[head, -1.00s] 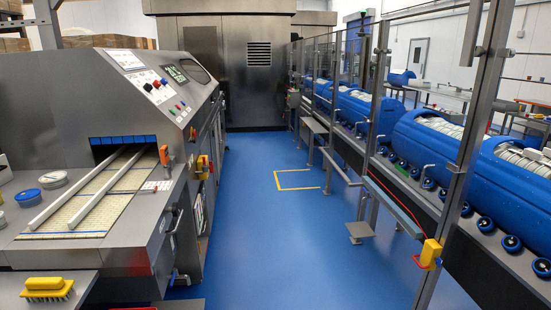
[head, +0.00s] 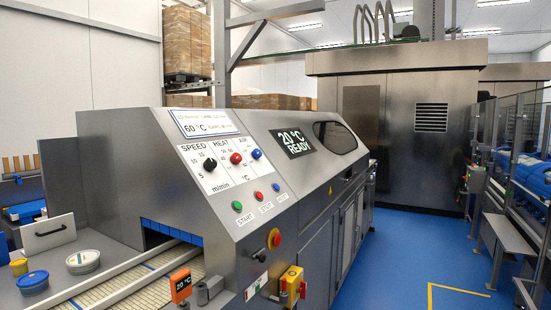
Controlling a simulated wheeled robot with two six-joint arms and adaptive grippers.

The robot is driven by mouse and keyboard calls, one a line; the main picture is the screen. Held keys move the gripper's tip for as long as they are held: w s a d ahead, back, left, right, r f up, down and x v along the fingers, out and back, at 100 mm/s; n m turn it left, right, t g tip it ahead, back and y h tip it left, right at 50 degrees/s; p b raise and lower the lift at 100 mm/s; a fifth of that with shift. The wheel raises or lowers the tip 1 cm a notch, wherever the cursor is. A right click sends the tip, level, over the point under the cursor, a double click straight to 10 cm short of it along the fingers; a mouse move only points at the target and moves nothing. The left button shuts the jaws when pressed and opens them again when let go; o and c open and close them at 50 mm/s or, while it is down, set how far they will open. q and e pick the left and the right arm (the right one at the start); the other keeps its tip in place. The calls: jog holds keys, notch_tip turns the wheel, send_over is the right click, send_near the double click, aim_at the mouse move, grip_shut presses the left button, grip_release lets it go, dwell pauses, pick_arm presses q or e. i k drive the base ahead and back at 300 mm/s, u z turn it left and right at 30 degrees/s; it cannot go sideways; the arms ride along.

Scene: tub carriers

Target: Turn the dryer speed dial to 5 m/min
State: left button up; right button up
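The speed dial (head: 210,164) is a black knob at the left of the white panel on the dryer's sloped front. It is marked SPEED above and m/min below, with small numbers around it; a 5 shows at its lower left. Its exact pointer setting is too small to read. A red heat dial (head: 236,158) and a blue air dial (head: 257,154) sit to its right. The dryer's display (head: 293,142) reads 20 °C READY. A label above the dials reads 60 °C. Neither of my grippers is in view.
Green, red and blue buttons sit below the dials. A red emergency stop (head: 275,238), an orange 20 °C device (head: 181,286) and a yellow box (head: 291,284) are near the dryer's front edge. Tubs (head: 83,261) stand left of the belt.

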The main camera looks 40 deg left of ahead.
aim_at(210, 164)
jog(key=i, duration=3.05)
jog(key=u, duration=2.7)
